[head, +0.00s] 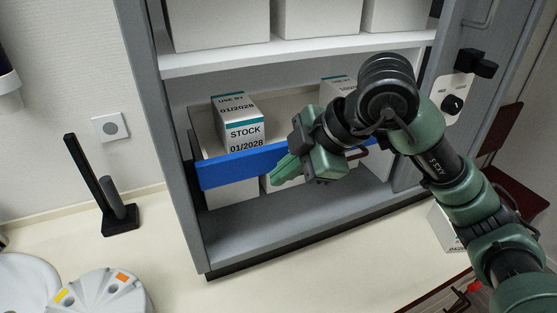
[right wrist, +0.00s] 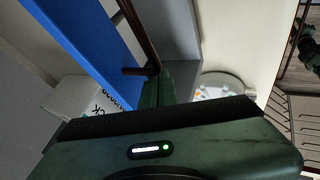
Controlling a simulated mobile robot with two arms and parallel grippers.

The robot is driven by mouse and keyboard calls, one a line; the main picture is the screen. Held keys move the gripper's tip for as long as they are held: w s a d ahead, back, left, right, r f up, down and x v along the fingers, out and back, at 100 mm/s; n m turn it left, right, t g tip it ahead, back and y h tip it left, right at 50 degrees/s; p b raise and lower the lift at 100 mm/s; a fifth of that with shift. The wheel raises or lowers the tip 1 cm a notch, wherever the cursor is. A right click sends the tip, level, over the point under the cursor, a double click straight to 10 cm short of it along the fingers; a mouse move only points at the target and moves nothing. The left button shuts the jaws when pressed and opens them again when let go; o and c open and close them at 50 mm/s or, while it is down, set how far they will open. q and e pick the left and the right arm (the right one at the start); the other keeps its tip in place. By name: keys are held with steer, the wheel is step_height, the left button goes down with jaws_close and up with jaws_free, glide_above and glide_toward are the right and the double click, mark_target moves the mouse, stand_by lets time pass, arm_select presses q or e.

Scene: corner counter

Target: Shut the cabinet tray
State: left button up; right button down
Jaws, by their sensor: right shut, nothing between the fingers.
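The cabinet tray shows its blue front (head: 228,170) in the head view, low in the grey cabinet (head: 178,140). The tray stands partly out, its front near the cabinet's front edge. A white STOCK box (head: 238,125) stands in it. In the right wrist view the blue front (right wrist: 88,42) slants across the upper left, with a brown handle bar (right wrist: 138,35) beside the fingers. My right gripper (head: 284,171) is shut and empty, in front of the tray's blue front; whether it touches cannot be told. Its green finger also shows in the right wrist view (right wrist: 157,90). My left gripper is not in view.
White boxes (head: 220,24) fill the shelf above. A black stand (head: 120,218) and a round white container (head: 100,292) are on the counter at left. The counter before the cabinet (head: 330,270) is mostly clear.

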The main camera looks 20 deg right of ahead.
mark_target(262, 143)
steer(key=shift+w+a, duration=0.1)
steer(key=shift+w, duration=0.75)
steer(key=w, duration=0.5)
steer(key=w+a, duration=0.1)
steer(key=w, duration=0.2)
steer(key=shift+w+a, duration=0.1)
steer(key=shift+w, duration=0.1)
steer(key=shift+s+r, duration=0.15)
